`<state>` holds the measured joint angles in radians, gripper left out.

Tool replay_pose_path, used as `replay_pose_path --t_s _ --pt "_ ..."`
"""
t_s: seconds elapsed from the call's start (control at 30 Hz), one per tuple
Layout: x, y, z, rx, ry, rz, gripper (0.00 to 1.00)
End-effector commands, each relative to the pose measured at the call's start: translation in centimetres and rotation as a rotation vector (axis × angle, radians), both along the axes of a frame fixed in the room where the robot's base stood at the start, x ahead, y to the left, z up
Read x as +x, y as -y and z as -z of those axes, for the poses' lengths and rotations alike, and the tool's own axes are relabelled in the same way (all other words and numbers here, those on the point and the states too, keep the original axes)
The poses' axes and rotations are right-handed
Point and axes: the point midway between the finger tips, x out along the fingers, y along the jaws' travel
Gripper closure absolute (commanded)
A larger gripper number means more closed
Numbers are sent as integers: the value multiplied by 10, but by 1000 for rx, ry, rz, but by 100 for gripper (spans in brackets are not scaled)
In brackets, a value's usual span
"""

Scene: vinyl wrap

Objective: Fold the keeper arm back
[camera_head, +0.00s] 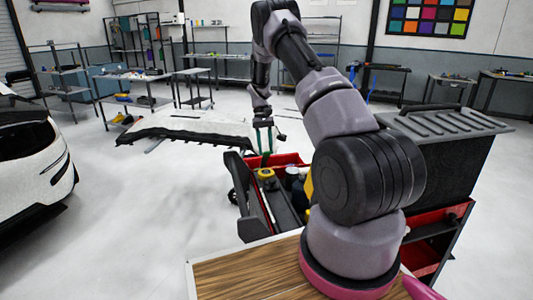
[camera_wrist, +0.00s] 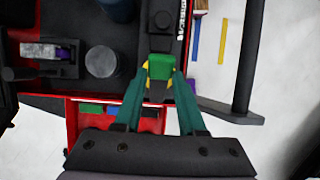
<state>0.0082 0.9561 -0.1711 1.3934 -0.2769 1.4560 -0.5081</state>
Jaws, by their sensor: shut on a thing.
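My gripper (camera_wrist: 160,70) has green fingers closed on a small green block (camera_wrist: 160,66) in the wrist view. The block sits at the end of a short dark arm (camera_wrist: 158,43), which looks like the keeper arm; it runs up to a dark square mount on the cart's top. Yellow shows at both fingertips beside the block. In the head view my gripper (camera_head: 265,141) points down over the far end of the red and black cart (camera_head: 286,159). The keeper arm is too small to make out there.
A dark side handle (camera_wrist: 246,55) sticks out over open floor. A white car (camera_head: 35,155) stands left. A low covered platform (camera_head: 195,124) lies beyond.

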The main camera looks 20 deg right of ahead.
Motion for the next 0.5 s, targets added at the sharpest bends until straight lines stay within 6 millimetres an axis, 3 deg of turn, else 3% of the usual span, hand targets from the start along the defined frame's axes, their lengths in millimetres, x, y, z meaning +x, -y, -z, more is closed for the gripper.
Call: replay_pose_path --t_s 0.5 --pt "50 7 -6 -2 13 -2 100"
